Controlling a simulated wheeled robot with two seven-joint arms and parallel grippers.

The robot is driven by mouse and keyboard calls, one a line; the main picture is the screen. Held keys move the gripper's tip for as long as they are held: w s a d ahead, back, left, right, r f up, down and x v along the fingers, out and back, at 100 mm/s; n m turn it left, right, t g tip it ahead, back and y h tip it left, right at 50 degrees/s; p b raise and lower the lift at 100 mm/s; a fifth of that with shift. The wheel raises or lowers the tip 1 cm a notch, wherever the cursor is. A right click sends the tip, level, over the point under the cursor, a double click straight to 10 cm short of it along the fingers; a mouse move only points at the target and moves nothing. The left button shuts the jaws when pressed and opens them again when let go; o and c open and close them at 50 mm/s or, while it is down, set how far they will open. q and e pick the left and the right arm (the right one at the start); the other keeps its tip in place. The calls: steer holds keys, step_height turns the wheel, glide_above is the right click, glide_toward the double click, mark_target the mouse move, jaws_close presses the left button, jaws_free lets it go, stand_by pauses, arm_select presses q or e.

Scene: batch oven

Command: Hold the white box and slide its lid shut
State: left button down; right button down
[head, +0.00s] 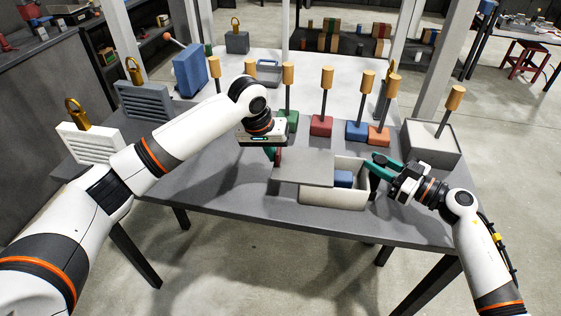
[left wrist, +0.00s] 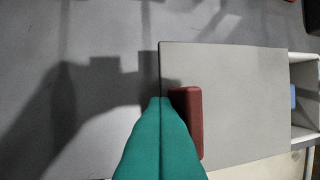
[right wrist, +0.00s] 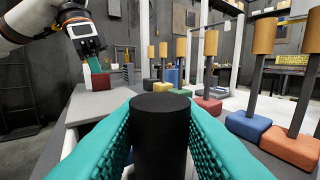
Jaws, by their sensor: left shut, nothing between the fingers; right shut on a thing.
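The white box (head: 330,198) stands at the table's front edge, its right part uncovered, with a blue block (head: 343,179) inside. Its flat grey lid (head: 306,168) sticks out past the box's left end; it also shows in the left wrist view (left wrist: 225,95). A dark red handle (left wrist: 187,122) stands at the lid's left end. My left gripper (head: 271,153) is shut and empty, just left of the handle; its fingertips (left wrist: 160,100) look close to it, contact unclear. My right gripper (head: 373,167) is at the box's right end, shut on a black cylindrical grip (right wrist: 160,130).
Behind the box stand several coloured blocks with wooden-topped posts, including a red one (head: 321,125) and an orange one (head: 378,135). White (head: 91,144) and grey (head: 146,101) louvred pieces stand left. The table's front left is clear.

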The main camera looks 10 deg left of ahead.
mark_target(299, 163)
arm_select(q)
steer(key=shift+w+d+f, duration=0.1)
steer(key=shift+d, duration=3.3)
steer(key=shift+a, duration=0.65)
arm_select(e)
steer(key=shift+f, duration=0.1)
arm_select(q)
step_height(299, 163, up, 7)
arm_select(e)
steer(key=c, duration=1)
jaws_free()
